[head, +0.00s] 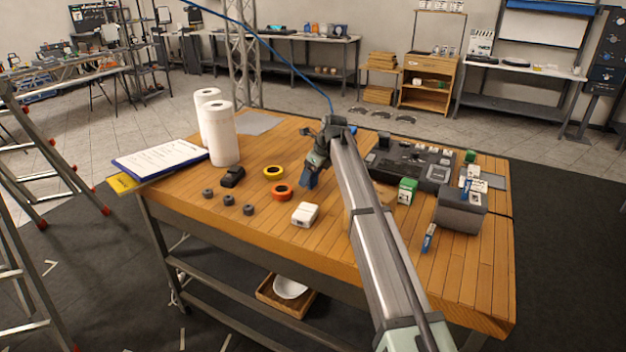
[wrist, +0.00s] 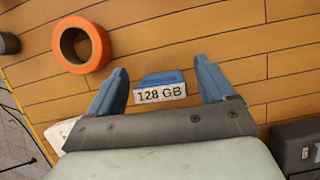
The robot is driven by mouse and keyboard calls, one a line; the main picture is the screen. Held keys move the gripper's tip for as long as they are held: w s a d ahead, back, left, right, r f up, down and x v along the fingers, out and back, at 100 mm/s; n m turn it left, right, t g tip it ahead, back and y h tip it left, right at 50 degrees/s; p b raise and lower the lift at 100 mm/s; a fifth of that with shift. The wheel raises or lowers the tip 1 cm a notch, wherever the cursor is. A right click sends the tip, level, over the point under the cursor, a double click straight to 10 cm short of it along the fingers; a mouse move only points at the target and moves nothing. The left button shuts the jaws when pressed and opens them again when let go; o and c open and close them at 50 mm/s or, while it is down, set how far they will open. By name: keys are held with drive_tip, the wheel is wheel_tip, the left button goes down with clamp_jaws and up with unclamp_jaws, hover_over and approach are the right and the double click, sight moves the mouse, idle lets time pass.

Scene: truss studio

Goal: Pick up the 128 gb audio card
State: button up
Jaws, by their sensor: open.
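The 128 gb audio card (wrist: 161,88) lies on the wooden table in the wrist view. It has a blue top and a white label reading "128 GB". My gripper (wrist: 161,65) is open, with one blue finger on each side of the card and gaps between. In the head view my gripper (head: 310,179) points down over the middle of the table (head: 345,258). I cannot make out the card there; the gripper and arm cover that area.
An orange tape roll (head: 282,192) lies left of the gripper, also in the wrist view (wrist: 81,45). A white box (head: 305,214) is in front. A black mixer (head: 415,160), green box (head: 407,190) and grey box (head: 460,210) stand to the right.

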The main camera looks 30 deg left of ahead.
drive_tip(key=shift+a+f, duration=0.1)
drive_tip(key=c, duration=1.1)
drive_tip(key=shift+o, duration=0.2)
